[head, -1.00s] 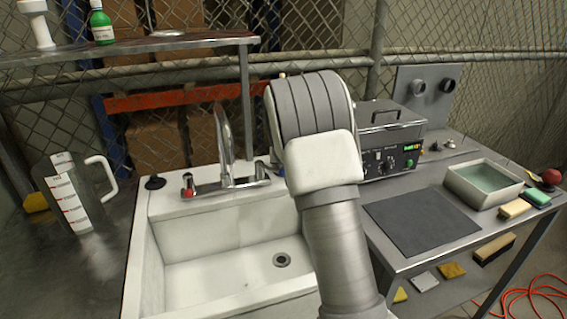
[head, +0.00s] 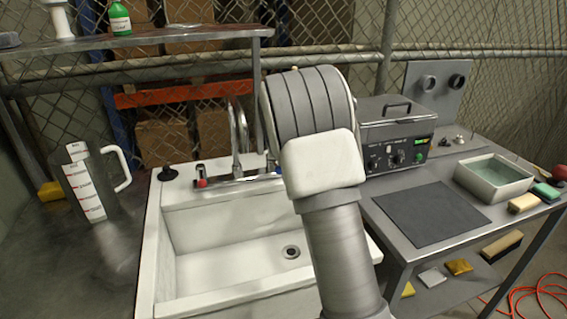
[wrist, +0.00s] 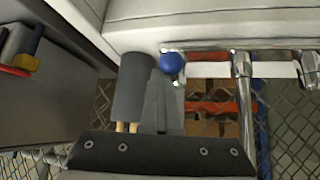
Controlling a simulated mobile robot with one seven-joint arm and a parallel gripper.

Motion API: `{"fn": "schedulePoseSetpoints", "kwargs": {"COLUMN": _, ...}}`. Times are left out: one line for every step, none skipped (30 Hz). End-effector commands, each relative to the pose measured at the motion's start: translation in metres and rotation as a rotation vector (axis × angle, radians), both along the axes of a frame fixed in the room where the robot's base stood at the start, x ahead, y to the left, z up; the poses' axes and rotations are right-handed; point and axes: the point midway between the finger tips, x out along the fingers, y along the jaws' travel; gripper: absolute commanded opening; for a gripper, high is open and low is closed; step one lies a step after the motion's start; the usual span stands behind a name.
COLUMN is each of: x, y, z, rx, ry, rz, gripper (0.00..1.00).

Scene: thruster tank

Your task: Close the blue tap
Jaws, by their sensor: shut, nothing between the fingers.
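The tap's blue knob (wrist: 172,63) shows in the wrist view just right of my fingertips; I cannot tell whether they touch it. In the head view a sliver of the blue knob (head: 278,170) shows at the left edge of my arm. The red knob (head: 202,183) is at the left end of the chrome faucet (head: 238,140), behind the white sink (head: 225,240). My gripper (wrist: 149,68) is shut and empty in the wrist view. In the head view my arm hides it.
A measuring jug (head: 88,180) stands left of the sink. Right of it, a metal table carries a dark mat (head: 432,215), a grey control box (head: 395,135) and a basin of liquid (head: 493,178). A shelf (head: 140,40) and wire fence stand behind.

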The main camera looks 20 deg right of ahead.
Motion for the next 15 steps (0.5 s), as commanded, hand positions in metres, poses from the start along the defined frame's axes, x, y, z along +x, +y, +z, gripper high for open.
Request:
{"fn": "schedulePoseSetpoints", "kwargs": {"x": 0.0, "y": 0.006, "z": -0.0012, "rx": 0.005, "ry": 0.004, "rz": 0.008, "gripper": 0.0}}
{"fn": "schedulePoseSetpoints", "kwargs": {"x": -0.0001, "y": 0.0064, "z": -0.0012, "rx": 0.005, "ry": 0.004, "rz": 0.008, "gripper": 0.0}}
{"fn": "schedulePoseSetpoints", "kwargs": {"x": 0.0, "y": 0.0067, "z": -0.0011, "rx": 0.005, "ry": 0.004, "rz": 0.008, "gripper": 0.0}}
{"fn": "schedulePoseSetpoints", "kwargs": {"x": 0.0, "y": 0.007, "z": -0.0011, "rx": 0.006, "ry": 0.004, "rz": 0.008, "gripper": 0.0}}
{"fn": "schedulePoseSetpoints", "kwargs": {"x": 0.0001, "y": 0.0072, "z": -0.0011, "rx": 0.005, "ry": 0.004, "rz": 0.009, "gripper": 0.0}}
{"fn": "schedulePoseSetpoints", "kwargs": {"x": 0.0001, "y": 0.0076, "z": -0.0011, "rx": 0.006, "ry": 0.004, "rz": 0.01, "gripper": 0.0}}
{"fn": "schedulePoseSetpoints", "kwargs": {"x": 0.0001, "y": 0.0078, "z": -0.0011, "rx": 0.006, "ry": 0.004, "rz": 0.01, "gripper": 0.0}}
{"fn": "schedulePoseSetpoints", "kwargs": {"x": 0.0002, "y": 0.0081, "z": -0.0011, "rx": 0.006, "ry": 0.004, "rz": 0.01, "gripper": 0.0}}
{"fn": "schedulePoseSetpoints", "kwargs": {"x": 0.0003, "y": 0.0084, "z": -0.0011, "rx": 0.006, "ry": 0.003, "rz": 0.01, "gripper": 0.0}}
{"fn": "schedulePoseSetpoints", "kwargs": {"x": 0.0002, "y": 0.0086, "z": -0.0012, "rx": 0.006, "ry": 0.003, "rz": 0.01, "gripper": 0.0}}
{"fn": "schedulePoseSetpoints", "kwargs": {"x": 0.0003, "y": 0.0089, "z": -0.0012, "rx": 0.007, "ry": 0.003, "rz": 0.011, "gripper": 0.0}}
{"fn": "schedulePoseSetpoints", "kwargs": {"x": 0.0003, "y": 0.0092, "z": -0.0011, "rx": 0.007, "ry": 0.003, "rz": 0.011, "gripper": 0.0}}
{"fn": "schedulePoseSetpoints", "kwargs": {"x": 0.0002, "y": 0.0095, "z": -0.0009, "rx": 0.007, "ry": 0.003, "rz": 0.012, "gripper": 0.0}}
{"fn": "schedulePoseSetpoints", "kwargs": {"x": -0.0001, "y": 0.0099, "z": -0.0004, "rx": 0.007, "ry": 0.003, "rz": 0.013, "gripper": 0.0}}
{"fn": "schedulePoseSetpoints", "kwargs": {"x": -0.0009, "y": 0.0104, "z": 0.0009, "rx": 0.007, "ry": 0.003, "rz": 0.013, "gripper": 0.0}}
